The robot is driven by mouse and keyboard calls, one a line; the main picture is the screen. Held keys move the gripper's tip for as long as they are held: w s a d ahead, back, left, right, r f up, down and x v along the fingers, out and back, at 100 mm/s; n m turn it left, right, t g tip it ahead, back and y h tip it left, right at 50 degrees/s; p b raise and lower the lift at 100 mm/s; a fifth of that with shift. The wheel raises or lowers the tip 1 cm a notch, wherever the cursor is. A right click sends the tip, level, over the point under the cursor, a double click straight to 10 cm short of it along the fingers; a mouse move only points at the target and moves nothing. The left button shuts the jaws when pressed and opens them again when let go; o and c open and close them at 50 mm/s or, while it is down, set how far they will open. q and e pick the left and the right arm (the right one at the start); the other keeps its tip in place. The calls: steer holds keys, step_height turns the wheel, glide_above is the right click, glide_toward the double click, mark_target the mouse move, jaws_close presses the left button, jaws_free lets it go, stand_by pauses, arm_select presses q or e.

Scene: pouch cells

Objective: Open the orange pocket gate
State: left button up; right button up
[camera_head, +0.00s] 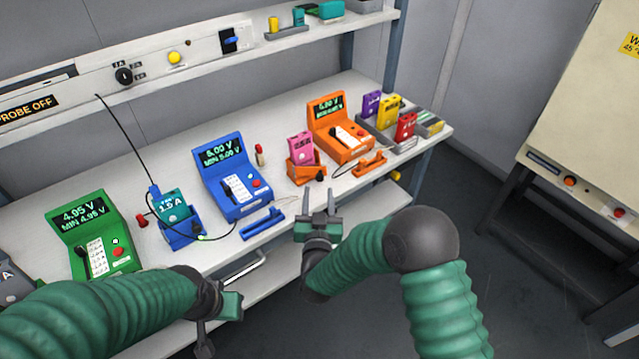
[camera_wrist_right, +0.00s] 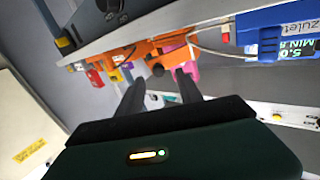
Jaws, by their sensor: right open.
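The orange tester (camera_head: 338,128) stands on the bench with a lit screen. A small orange piece with a bar (camera_head: 370,163) lies in front of it; I cannot tell for certain whether this is the gate. To its left, an orange pocket (camera_head: 306,172) holds a pink cell (camera_head: 300,147). My right gripper (camera_head: 320,193) is open and empty, in front of the bench edge and apart from the orange parts. In the right wrist view its fingers (camera_wrist_right: 160,84) point toward orange parts (camera_wrist_right: 140,52) and the pink cell (camera_wrist_right: 184,70). My left gripper (camera_head: 208,325) is low at the front, its jaws unclear.
A blue tester (camera_head: 231,175) with a blue bar (camera_head: 262,223), a teal cell (camera_head: 173,205) and a green tester (camera_head: 92,235) stand to the left. Purple, yellow and red cells (camera_head: 405,126) stand at the right. A shelf (camera_head: 200,60) overhangs the back. A black cable (camera_head: 128,135) hangs down.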

mark_target(319, 180)
steer(key=w, duration=0.4)
steer(key=shift+a, duration=0.1)
steer(key=shift+w+d, duration=0.25)
steer(key=shift+d, duration=0.25)
steer(key=shift+a+r, duration=0.1)
steer(key=shift+a, duration=0.35)
steer(key=c, duration=0.8)
steer(key=shift+d, duration=0.2)
jaws_close()
